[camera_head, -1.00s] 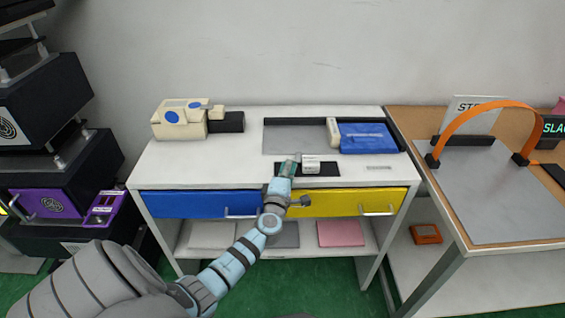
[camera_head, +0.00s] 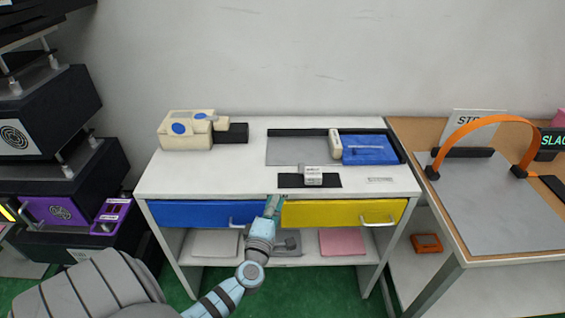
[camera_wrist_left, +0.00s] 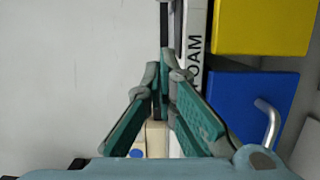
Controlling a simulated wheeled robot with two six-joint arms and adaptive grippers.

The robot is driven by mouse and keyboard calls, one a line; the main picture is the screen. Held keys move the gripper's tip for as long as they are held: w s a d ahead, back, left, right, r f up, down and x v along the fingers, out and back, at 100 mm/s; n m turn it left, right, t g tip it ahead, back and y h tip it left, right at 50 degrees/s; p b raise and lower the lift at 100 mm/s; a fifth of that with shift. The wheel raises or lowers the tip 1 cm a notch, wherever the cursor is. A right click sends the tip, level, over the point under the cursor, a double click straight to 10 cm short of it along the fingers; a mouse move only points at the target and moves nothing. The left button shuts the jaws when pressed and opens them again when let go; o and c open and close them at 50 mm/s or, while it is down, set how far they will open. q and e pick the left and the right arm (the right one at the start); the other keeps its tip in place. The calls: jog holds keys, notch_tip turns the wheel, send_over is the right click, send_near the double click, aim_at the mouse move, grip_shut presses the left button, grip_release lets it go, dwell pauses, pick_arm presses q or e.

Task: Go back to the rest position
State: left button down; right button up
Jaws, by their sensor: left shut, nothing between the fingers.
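My left gripper (camera_head: 275,204) is in front of the white desk's front edge, between the blue drawer (camera_head: 205,214) and the yellow drawer (camera_head: 340,212). It is shut and empty; its green fingers meet at the tips in the left wrist view (camera_wrist_left: 166,62). A small white block fixture (camera_head: 313,176) on a black base stands on the desk top, beyond and right of the gripper, apart from it. My right gripper is in neither current view.
A cream device (camera_head: 186,130) with blue round parts stands at the desk's back left. A blue packet (camera_head: 368,150) lies in a grey tray at the back right. An orange arch (camera_head: 490,122) stands on the right table. Black machines (camera_head: 60,105) rise at the left.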

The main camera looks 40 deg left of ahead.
pick_arm(q)
jog(key=s+d+f+m+g+h, duration=0.2)
jog(key=s+d+f+m, duration=0.15)
jog(key=f+m, duration=0.4)
jog(key=s+d+f+m+g+h, duration=0.2)
jog(key=s+f+m+h, duration=0.15)
jog(key=f, duration=0.65)
jog(key=s+d+f+m+g+h, duration=0.1)
jog(key=s+d+f+m+g, duration=0.15)
jog(key=s+f+m, duration=0.5)
jog(key=s+d+f+m+g+p, duration=0.1)
jog(key=s+f+g, duration=0.3)
jog(key=s, duration=0.8)
jog(key=s+d+f+m+g+p, duration=0.1)
jog(key=s+f+m+g, duration=0.3)
jog(key=s+f, duration=0.4)
jog(key=s+d, duration=0.1)
jog(key=s, duration=0.4)
jog(key=shift+d+f, duration=0.35)
jog(key=shift+f, duration=0.05)
